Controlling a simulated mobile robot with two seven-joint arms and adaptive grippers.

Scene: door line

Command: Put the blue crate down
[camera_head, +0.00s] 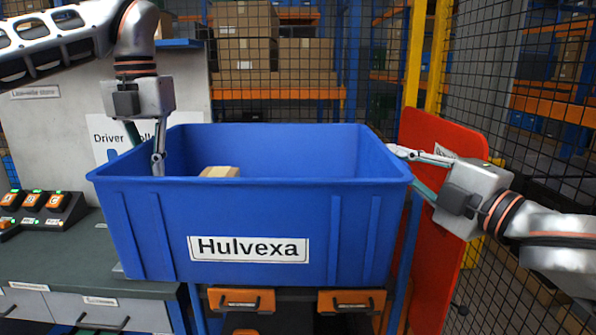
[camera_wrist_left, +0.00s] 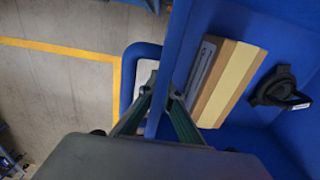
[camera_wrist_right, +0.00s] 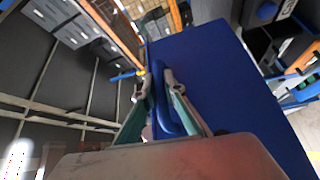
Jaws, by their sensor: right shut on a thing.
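The blue crate (camera_head: 264,235) with a "Hulvexa" label is upright and roughly level in front of me. My left gripper (camera_head: 145,148) straddles its left wall, one finger inside and one outside; the left wrist view shows the wall (camera_wrist_left: 168,95) between the fingertips. My right gripper (camera_head: 408,168) is shut on the right wall, also seen in the right wrist view (camera_wrist_right: 156,80). Inside the crate lie a tan block (camera_head: 220,171) and a black clamp-like thing (camera_wrist_left: 280,88). I cannot tell whether the crate's underside touches anything.
A grey-green bench (camera_head: 75,260) with a button box (camera_head: 42,208) stands at left. Orange-fronted bins (camera_head: 240,300) on a blue-framed stand show below the crate. A red panel (camera_head: 425,240) and wire mesh (camera_head: 500,110) stand close at right.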

